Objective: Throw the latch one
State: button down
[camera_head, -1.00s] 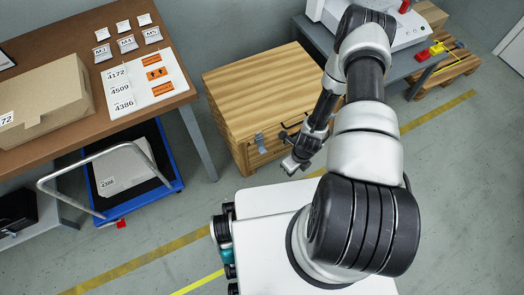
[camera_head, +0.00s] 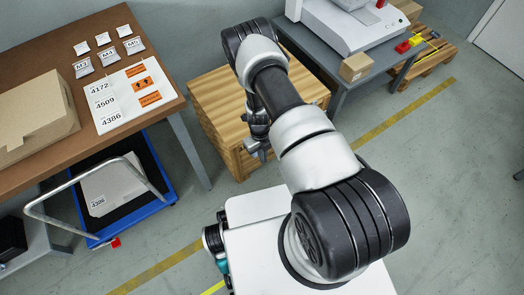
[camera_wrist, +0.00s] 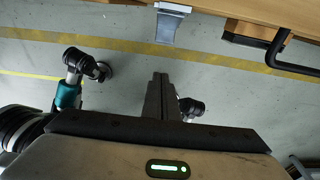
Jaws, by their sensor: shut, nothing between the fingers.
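A wooden crate (camera_head: 212,103) stands on the floor between the two tables. In the wrist view its wooden edge (camera_wrist: 295,14) runs along the top right. A grey metal latch plate (camera_wrist: 171,24) sticks out from the crate at the top centre of that view. A bent black handle (camera_wrist: 282,60) is to its right. My gripper (camera_wrist: 160,76) is shut and empty, with its fingertips a little below the latch and apart from it in the picture. In the head view my gripper (camera_head: 258,150) is at the crate's front, and my arm hides part of the crate.
A brown table (camera_head: 150,55) with a carton (camera_head: 35,115) and number cards stands left. A blue trolley (camera_head: 160,193) is below it. A grey table (camera_head: 325,70) with a machine and small box (camera_head: 356,67) stands right. Floor right of my base is clear.

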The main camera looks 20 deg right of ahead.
jog(key=w+f, duration=0.1)
jog(key=w+a+f+b, duration=0.1)
jog(key=w+f, duration=0.1)
jog(key=shift+w+a, duration=0.1)
jog(key=shift+w, duration=0.05)
dwell(0.4)
jog(key=shift+w+a+f+t+y, duration=0.15)
jog(key=shift+f+t+y, duration=0.15)
jog(key=shift+t, duration=0.45)
jog(key=shift+w+d+f+t+y, duration=0.1)
jog(key=shift+w+f+t+y, duration=0.2)
jog(key=shift+t, duration=0.4)
jog(key=shift+w+a+f+t+y, duration=0.1)
jog(key=shift+f+t, duration=0.25)
jog(key=shift+t, duration=0.4)
jog(key=shift+r, duration=0.15)
